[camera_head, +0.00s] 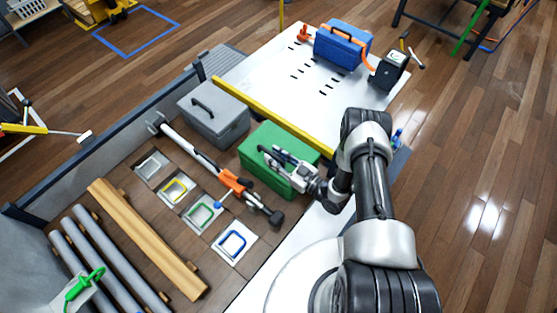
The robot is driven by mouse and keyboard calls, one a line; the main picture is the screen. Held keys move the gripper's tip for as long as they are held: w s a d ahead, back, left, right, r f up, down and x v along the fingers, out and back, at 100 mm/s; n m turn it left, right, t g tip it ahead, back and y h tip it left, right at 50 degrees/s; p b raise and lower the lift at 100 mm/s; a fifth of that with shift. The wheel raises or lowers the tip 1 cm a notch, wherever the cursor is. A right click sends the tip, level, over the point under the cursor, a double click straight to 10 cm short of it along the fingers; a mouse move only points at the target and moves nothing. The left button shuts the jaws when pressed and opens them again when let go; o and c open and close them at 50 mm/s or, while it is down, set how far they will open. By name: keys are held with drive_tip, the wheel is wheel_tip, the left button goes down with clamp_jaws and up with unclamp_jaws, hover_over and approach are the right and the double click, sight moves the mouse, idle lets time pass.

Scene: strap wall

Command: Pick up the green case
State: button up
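The green case (256,146) stands on the wooden floor area, between the grey case and my arm. My gripper (271,156) reaches in from the right and lies over the top of the case. Its dark fingers point left and cover part of the lid, where dark parts overlap with them. I cannot make out a handle apart from the fingers, nor whether they touch the case or are shut on anything.
A yellow bar (270,115) runs just behind the green case. A grey case (213,114) stands to its left, and an orange-and-grey pole tool (235,183) lies in front. A blue case (341,47) sits on the white panel (260,72) behind.

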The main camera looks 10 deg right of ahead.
clamp_jaws()
idle(0.8)
